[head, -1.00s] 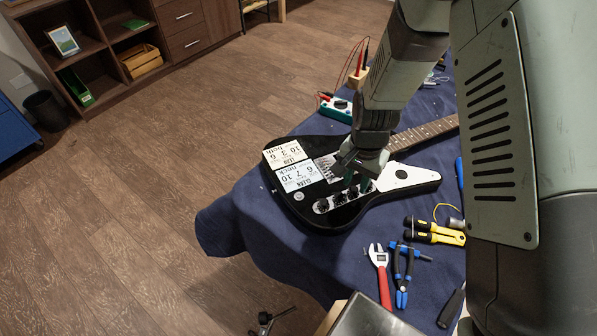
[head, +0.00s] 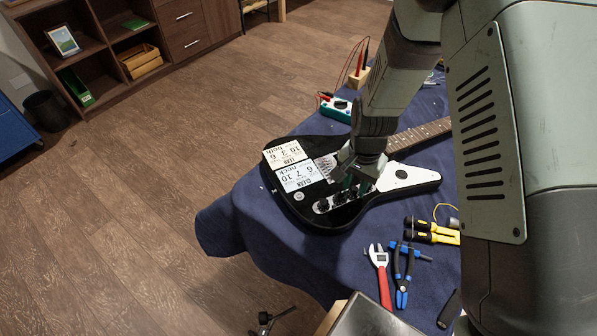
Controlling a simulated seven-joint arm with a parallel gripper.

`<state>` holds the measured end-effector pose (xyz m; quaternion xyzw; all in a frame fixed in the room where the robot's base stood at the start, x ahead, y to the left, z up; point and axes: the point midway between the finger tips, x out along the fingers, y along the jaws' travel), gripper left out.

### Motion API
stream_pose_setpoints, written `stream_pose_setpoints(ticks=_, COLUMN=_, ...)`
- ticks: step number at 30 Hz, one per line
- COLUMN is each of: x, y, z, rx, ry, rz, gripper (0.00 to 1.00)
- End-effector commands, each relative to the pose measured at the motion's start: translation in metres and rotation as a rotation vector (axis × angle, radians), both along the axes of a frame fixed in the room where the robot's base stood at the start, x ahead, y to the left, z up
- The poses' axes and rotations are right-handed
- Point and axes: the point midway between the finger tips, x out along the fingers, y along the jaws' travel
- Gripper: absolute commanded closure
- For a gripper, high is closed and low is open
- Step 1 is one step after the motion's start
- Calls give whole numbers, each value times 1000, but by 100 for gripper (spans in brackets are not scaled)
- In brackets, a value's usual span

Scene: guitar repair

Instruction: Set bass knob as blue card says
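The black guitar (head: 345,217) lies on the cloth-covered table, its neck pointing to the upper right. A chrome control plate (head: 322,206) with several black knobs (head: 323,205) runs along the near part of its body. Two white cards with printed words and numbers lie on the body: an upper card (head: 284,154) and a lower card (head: 296,175). My gripper (head: 354,184) points down over the upper end of the control plate. Its fingers overlap the knobs there, and I cannot tell whether they touch one or how far apart they are.
A red-handled wrench (head: 380,275), blue pliers (head: 402,275) and yellow-black tools (head: 432,231) lie right of the guitar. A multimeter (head: 336,108) stands behind it. The blue cloth (head: 260,230) is bare at the left. A metal box (head: 370,318) stands at the near edge.

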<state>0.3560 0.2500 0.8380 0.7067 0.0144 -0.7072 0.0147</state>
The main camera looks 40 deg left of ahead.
Motion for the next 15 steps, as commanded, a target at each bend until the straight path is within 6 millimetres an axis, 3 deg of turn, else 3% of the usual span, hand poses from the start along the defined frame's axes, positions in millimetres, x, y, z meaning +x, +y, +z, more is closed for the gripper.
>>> stream_pose_setpoints(ticks=15, x=0, y=0, z=-11, rx=1, ry=-1, rz=0, gripper=67)
